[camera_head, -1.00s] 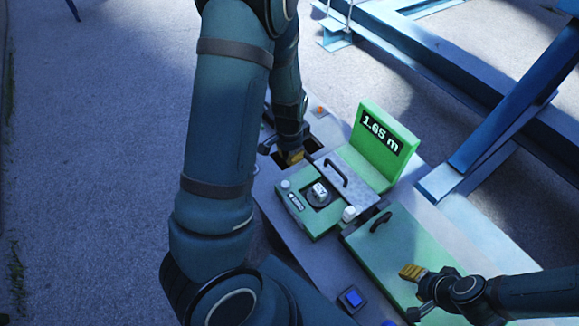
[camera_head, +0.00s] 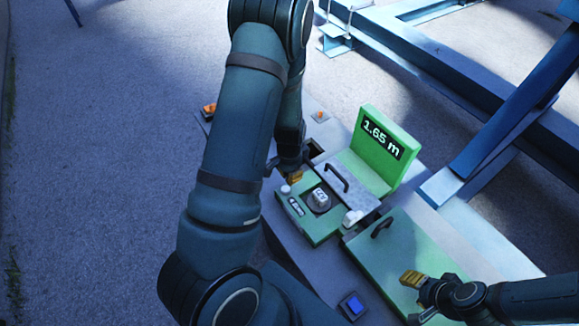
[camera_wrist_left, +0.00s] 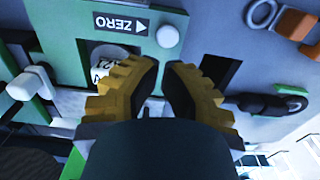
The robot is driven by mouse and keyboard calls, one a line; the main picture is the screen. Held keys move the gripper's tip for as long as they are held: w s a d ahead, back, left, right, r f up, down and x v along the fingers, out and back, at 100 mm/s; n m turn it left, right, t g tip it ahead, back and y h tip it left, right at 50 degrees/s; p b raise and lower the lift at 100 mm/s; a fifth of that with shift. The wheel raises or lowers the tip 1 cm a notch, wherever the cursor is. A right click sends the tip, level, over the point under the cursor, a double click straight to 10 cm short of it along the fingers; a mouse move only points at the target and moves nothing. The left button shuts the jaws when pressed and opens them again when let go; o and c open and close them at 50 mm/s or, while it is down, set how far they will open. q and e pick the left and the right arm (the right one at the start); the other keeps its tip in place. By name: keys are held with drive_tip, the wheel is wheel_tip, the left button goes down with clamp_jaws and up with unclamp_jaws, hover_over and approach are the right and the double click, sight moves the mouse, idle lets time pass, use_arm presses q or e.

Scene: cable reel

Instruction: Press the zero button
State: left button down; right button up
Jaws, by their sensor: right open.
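The zero button is a small round pale button (camera_head: 286,189) at the left corner of the green counter unit (camera_head: 322,232). In the left wrist view the button (camera_wrist_left: 168,36) is at the tip of the arrow on the ZERO label (camera_wrist_left: 122,23). My left gripper (camera_head: 295,176) is just behind and right of the button in the head view, apart from it. In the left wrist view its yellow fingertips (camera_wrist_left: 163,68) are close together below the button, with a narrow gap. My right gripper (camera_head: 416,288) is open and empty above the green lid at lower right.
A green display (camera_head: 383,135) reads 1.65 m. A metal plate with a black handle (camera_head: 336,178), a numbered dial (camera_head: 319,199) and a white knob (camera_head: 353,217) are near the button. A blue button (camera_head: 353,304) is at the front. Blue beams (camera_head: 510,120) stand at right.

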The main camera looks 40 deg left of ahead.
sight(290, 190)
use_arm(q)
drive_tip(key=shift+f, duration=3.1)
use_arm(e)
drive_tip(key=shift+f, duration=0.1)
use_arm(q)
drive_tip(key=shift+f, duration=0.1)
use_arm(e)
drive_tip(key=shift+f, duration=0.1)
use_arm(q)
wheel_tip(290, 190, down, 2)
drive_tip(key=shift+s+f+b, duration=0.1)
drive_tip(key=shift+b, duration=1.15)
use_arm(e)
wheel_tip(290, 190, down, 2)
drive_tip(key=shift+f, duration=0.15)
use_arm(q)
drive_tip(key=shift+d, duration=0.1)
